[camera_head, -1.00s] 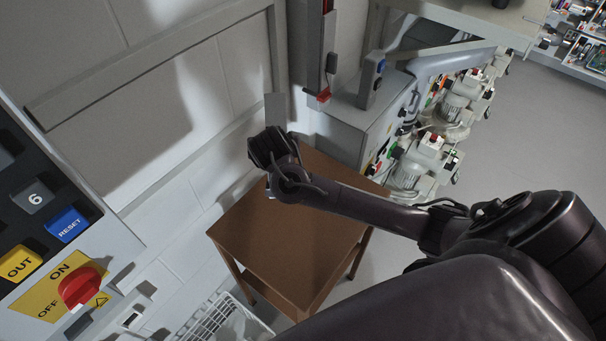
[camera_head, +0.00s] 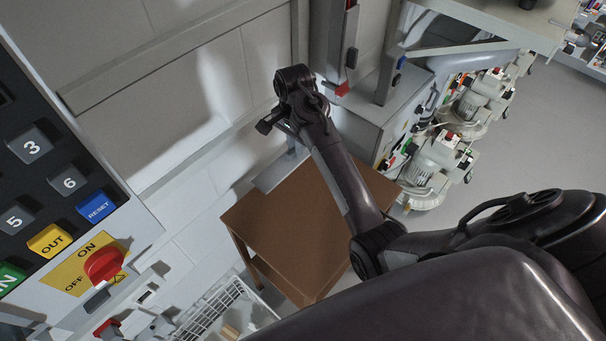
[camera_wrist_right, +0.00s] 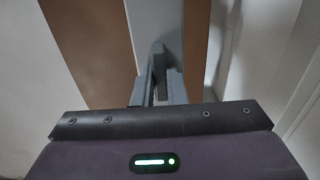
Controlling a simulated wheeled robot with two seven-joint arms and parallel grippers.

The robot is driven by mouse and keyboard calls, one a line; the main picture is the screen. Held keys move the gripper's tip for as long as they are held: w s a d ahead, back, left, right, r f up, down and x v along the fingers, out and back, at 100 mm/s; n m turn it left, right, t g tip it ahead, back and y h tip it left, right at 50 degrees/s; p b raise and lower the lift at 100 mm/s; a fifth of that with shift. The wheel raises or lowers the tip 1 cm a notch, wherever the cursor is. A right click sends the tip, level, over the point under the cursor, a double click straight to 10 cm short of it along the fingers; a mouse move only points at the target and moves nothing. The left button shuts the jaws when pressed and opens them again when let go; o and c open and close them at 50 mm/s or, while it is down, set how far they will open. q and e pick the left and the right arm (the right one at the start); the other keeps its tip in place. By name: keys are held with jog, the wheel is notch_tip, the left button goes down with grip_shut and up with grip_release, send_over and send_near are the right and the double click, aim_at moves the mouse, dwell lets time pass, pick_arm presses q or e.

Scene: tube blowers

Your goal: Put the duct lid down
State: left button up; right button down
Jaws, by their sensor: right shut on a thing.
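The duct lid (camera_head: 278,175) is a flat grey plate. In the head view it shows below my right gripper (camera_head: 284,128), over the back left edge of the brown table (camera_head: 290,235). In the right wrist view the lid (camera_wrist_right: 155,18) is a grey strip running away over the brown top, with a raised grip part between my right gripper's fingers (camera_wrist_right: 159,88). The right gripper is shut on this part. I cannot tell whether the lid touches the table. The gripper hides part of it in the head view. My left gripper is not in view.
The visible brown tabletop is bare. A wall stands behind it and a grey cabinet (camera_head: 368,125) with blowers (camera_head: 430,165) to its right. A control panel (camera_head: 60,190) is at the left, and a white wire basket (camera_head: 215,310) is below the table's front left.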

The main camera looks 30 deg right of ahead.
notch_tip(320, 180, down, 12)
jog(key=shift+r+p, duration=0.25)
jog(key=shift+p, duration=0.5)
jog(key=shift+f, duration=2.2)
jog(key=shift+f, duration=0.1)
jog(key=c, duration=1.5)
grip_release()
jog(key=shift+o, duration=0.2)
